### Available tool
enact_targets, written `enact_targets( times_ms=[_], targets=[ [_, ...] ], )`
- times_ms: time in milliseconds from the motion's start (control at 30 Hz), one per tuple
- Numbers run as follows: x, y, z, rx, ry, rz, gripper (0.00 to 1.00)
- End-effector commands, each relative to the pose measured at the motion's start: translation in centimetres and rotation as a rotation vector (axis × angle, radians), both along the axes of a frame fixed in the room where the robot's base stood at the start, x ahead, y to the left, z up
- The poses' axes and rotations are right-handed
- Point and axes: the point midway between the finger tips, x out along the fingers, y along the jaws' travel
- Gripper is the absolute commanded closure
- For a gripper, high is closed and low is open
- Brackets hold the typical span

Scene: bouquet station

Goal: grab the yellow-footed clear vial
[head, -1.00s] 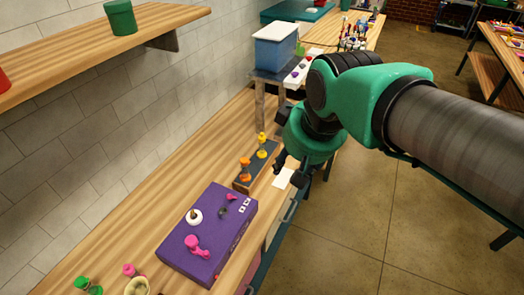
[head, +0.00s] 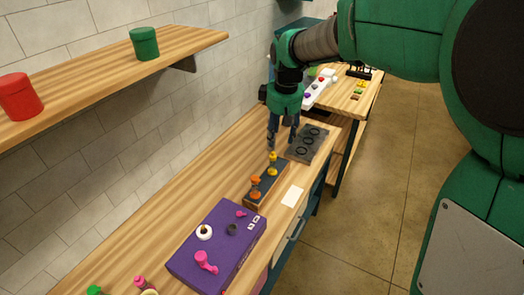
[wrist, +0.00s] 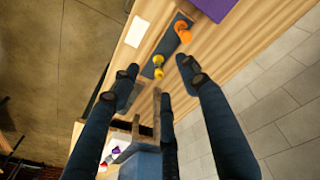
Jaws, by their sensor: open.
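The yellow-footed clear vial (head: 272,164) stands at the far end of a dark-topped wooden block (head: 250,200) on the bench. It also shows in the wrist view (wrist: 158,66), with yellow ends and a short clear middle. My gripper (head: 283,147) is just above and behind the vial in the head view, pointing down. In the wrist view my gripper (wrist: 154,80) has its fingers spread wide, with nothing held. The vial appears between the fingertips there, beyond them and not visibly touched. An orange-ended vial (head: 256,186) stands nearer on the same block; it also shows in the wrist view (wrist: 182,31).
A purple box (head: 225,257) with small pieces on top lies nearer on the bench. A black holed plate (head: 306,146) lies at right behind the block. A white card (head: 292,196) lies near the front edge. A shelf (head: 100,62) runs along the wall.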

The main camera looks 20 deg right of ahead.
Motion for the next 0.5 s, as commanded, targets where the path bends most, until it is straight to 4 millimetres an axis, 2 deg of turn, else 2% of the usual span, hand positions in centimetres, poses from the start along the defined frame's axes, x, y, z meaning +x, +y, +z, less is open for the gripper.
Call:
enact_targets(
  times_ms=[100, 267, 500],
  targets=[
    [2.9, -0.5, -1.7, -0.006, 0.032, 0.041, 0.55],
    [6.5, -1.1, -4.4, -0.013, 0.07, 0.102, 0.55],
    [11.2, -2.1, -9.3, -0.018, 0.127, 0.193, 0.55]
  ],
)
